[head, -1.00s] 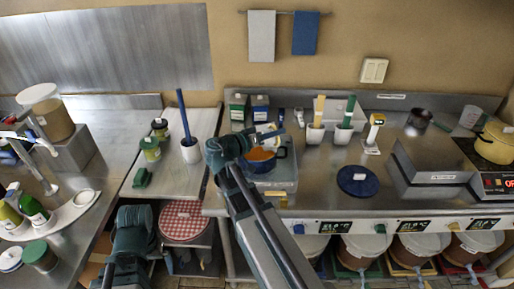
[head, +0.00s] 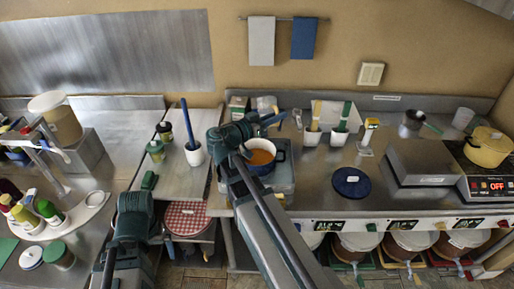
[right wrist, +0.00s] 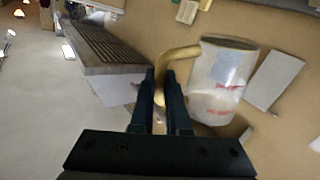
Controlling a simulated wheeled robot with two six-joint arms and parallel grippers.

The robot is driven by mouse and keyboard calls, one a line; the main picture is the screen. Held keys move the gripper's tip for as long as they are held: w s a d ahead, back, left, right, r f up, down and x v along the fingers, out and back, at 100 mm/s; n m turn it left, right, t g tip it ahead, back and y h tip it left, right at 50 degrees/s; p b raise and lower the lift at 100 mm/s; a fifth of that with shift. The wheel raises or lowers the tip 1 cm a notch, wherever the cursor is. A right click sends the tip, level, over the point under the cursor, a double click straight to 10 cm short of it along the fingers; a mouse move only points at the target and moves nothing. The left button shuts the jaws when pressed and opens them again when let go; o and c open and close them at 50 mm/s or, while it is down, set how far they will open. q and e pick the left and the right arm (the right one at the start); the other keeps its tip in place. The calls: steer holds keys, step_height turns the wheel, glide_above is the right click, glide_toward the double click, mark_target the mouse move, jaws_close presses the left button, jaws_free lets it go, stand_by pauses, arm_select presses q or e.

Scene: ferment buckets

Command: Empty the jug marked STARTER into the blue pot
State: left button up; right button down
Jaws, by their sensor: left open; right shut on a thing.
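The blue pot (head: 282,158) stands open on a metal stand left of centre in the head view, with orange liquid in it. My right gripper (right wrist: 160,78) is shut on the tan handle of a clear jug (right wrist: 222,75); in the head view this jug (head: 266,103) is held behind and above the pot, partly hidden by my gripper. The jug has a bluish patch and something whitish low down; I cannot read any marking. My left gripper (head: 135,203) is open and empty at the lower left, far from the pot; its fingertips are hard to make out.
A white holder with a blue-handled tool (head: 193,153) stands left of the pot. A dark blue lid (head: 351,182) lies to its right. White holders with utensils (head: 312,137) stand behind. A grey box (head: 420,162) and a yellow pot (head: 487,148) are further right.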

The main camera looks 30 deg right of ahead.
steer(key=s+a+m, duration=0.1)
steer(key=s+r, duration=0.1)
steer(key=s+a+m, duration=0.1)
steer(key=s, duration=0.1)
steer(key=shift+s+a+r+m+h, duration=0.1)
steer(key=shift+a+r+m+h, duration=0.1)
steer(key=shift+a+m+h, duration=0.1)
steer(key=shift+r+p, duration=0.1)
steer(key=shift+p, duration=0.2)
stand_by(0.8)
step_height(320, 180, up, 5)
steer(key=p, duration=0.5)
stand_by(0.4)
